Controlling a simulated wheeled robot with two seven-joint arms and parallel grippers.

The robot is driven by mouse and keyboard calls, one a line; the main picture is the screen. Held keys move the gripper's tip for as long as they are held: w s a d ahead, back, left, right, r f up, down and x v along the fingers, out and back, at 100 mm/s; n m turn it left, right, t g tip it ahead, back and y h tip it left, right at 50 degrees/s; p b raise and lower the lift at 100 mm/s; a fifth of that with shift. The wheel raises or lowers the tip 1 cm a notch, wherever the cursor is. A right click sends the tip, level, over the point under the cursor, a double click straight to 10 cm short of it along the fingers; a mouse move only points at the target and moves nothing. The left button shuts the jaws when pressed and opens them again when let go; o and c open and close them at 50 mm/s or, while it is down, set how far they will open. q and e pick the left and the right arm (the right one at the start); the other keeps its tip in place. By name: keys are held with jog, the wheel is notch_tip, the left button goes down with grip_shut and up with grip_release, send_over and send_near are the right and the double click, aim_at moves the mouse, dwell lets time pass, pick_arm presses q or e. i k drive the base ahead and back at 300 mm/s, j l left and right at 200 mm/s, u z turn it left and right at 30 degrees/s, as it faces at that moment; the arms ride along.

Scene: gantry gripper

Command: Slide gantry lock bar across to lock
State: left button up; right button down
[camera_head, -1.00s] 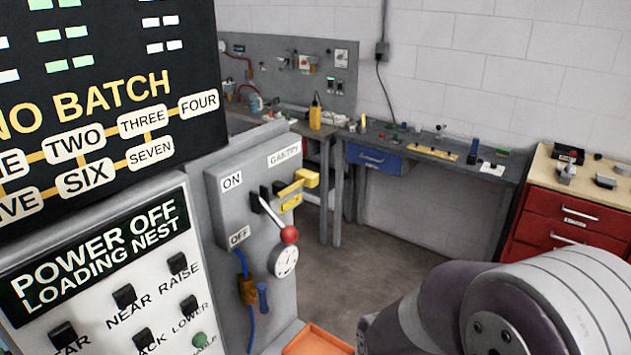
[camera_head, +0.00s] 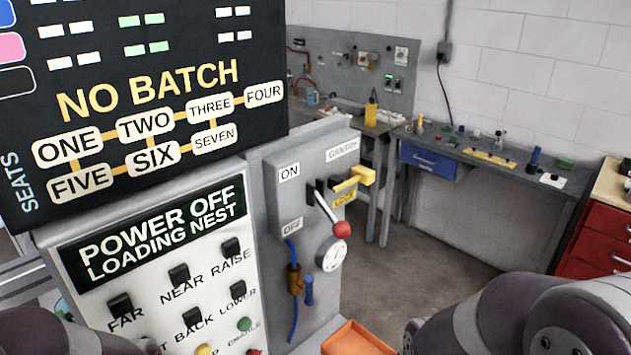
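The gantry switch box (camera_head: 308,185) is grey, with ON, OFF and GANTRY labels, on the side of the control cabinet. A lever with a red ball knob (camera_head: 341,229) slants down to the right from a dark pivot, its knob low near the OFF end. The yellow lock bar (camera_head: 357,178) sticks out to the right of the lever, above a yellow LOCK label (camera_head: 344,198). Parts of my arms show at the lower left and lower right. Neither gripper's fingers show, and nothing touches the lever or the bar.
A panel (camera_head: 160,260) reading POWER OFF, LOADING NEST has several black switches. A dark board (camera_head: 150,100) reads NO BATCH. A round gauge (camera_head: 333,254) and an orange tray (camera_head: 357,338) sit below the switch box. Workbenches and a red drawer cabinet (camera_head: 597,235) stand behind; the floor between is clear.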

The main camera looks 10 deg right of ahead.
aim_at(360, 174)
jog(key=u, duration=0.8)
jog(key=l+u, duration=0.35)
jog(key=k+l+u, duration=0.1)
jog(key=l+u, duration=0.25)
jog(key=k+l+u, duration=0.1)
jog(key=l+u, duration=0.25)
jog(key=k+l+u, duration=0.15)
jog(key=l+u, duration=0.2)
